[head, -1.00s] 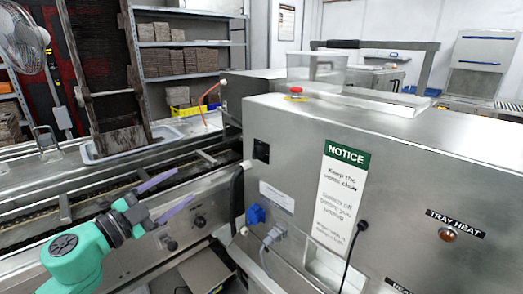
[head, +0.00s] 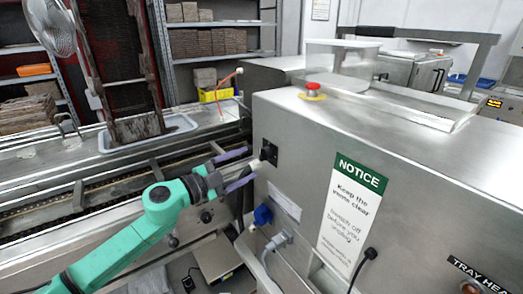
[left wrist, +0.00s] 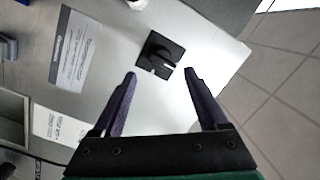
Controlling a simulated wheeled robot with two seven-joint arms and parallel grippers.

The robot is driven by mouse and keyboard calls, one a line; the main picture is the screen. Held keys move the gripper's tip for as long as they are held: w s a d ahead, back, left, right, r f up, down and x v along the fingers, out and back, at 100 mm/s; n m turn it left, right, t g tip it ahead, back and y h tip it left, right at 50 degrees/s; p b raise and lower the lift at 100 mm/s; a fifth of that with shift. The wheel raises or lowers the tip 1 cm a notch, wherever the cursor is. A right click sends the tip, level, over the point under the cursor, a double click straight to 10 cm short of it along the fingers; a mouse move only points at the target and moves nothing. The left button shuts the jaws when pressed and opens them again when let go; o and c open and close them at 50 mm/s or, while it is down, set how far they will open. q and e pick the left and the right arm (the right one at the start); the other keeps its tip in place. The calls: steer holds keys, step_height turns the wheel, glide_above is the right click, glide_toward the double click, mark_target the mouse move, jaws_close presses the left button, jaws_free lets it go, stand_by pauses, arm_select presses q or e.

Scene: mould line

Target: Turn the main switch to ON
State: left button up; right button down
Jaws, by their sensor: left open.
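The main switch (head: 269,152) looks like a black square plate on the end face of the steel machine. In the left wrist view the switch (left wrist: 160,55) shows a dark knob with a small white mark; I cannot read its setting. My left gripper (head: 250,165) is open and empty, its two purple fingers pointing at the switch plate from the left. In the left wrist view the fingertips of the gripper (left wrist: 160,74) lie on either side of the switch's lower edge, seemingly short of it. My right gripper is not in view.
A blue plug (head: 263,215) and a grey plug (head: 278,240) with cables stick out below the switch. A NOTICE sign (head: 350,210) is to the right. A red emergency button (head: 312,88) stands on the machine top. The conveyor (head: 90,190) runs at left.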

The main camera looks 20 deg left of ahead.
mark_target(261, 158)
arm_select(q)
steer(key=p+x, duration=0.1)
steer(key=x, duration=0.5)
steer(key=shift+r+p, duration=0.1)
steer(key=shift+p, duration=0.25)
steer(key=shift+w+d, duration=0.15)
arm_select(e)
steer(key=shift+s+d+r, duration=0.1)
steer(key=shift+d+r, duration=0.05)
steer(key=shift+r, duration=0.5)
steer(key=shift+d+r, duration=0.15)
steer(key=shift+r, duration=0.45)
arm_select(q)
jaws_close()
steer(key=shift+f, duration=0.25)
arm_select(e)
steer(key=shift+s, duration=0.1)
